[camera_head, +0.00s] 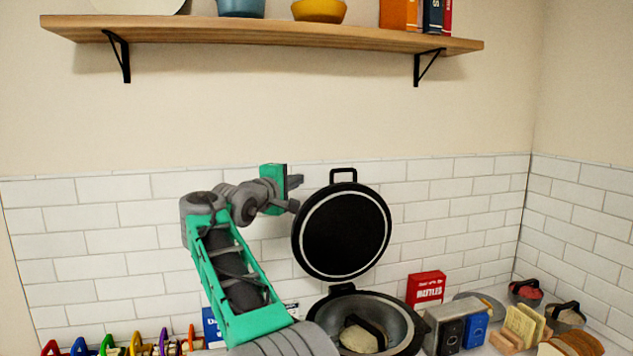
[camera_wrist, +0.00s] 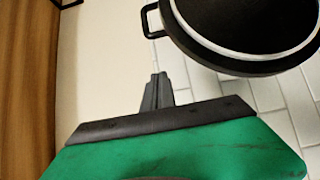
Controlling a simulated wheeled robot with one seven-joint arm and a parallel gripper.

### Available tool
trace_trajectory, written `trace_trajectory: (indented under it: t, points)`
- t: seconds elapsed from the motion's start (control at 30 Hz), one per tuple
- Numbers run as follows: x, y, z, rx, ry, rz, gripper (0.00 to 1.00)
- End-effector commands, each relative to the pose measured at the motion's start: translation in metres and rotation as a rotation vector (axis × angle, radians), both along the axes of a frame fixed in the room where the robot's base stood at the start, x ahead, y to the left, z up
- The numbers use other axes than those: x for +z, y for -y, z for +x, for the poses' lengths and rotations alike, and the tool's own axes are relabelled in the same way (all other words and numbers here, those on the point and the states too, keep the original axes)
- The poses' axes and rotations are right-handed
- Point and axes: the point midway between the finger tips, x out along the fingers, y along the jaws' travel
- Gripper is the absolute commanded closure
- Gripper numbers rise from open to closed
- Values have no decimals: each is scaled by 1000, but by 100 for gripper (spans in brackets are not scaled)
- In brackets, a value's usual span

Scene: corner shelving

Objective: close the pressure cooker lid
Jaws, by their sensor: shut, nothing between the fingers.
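The pressure cooker's round black lid (camera_head: 342,232) stands open, upright on its hinge above the pot, with a pale ring and a handle on its top edge. The pot (camera_head: 411,324) is below it with a pale object with a dark handle inside. My gripper (camera_head: 297,181) is shut and empty, beside the lid's upper left edge, pointing right in the head view. In the wrist view, the shut fingers (camera_wrist: 157,88) point up at the wall, and the lid (camera_wrist: 250,30) with its handle is at the upper right, apart from them.
A wooden shelf (camera_head: 260,34) with bowls and books hangs above on brackets. A red box (camera_head: 426,288), a grey appliance (camera_head: 452,326), bread slices (camera_head: 523,325) and small pots crowd the counter at right. Coloured clips (camera_head: 130,344) stand at lower left. The tiled wall is behind.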

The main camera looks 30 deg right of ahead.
Motion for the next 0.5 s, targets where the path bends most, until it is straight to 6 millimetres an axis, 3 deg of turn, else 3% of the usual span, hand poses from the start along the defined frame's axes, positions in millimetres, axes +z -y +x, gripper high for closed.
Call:
trace_trajectory:
  t: [0.5]
  points:
    - [3,73,47,0,-3,3,100]
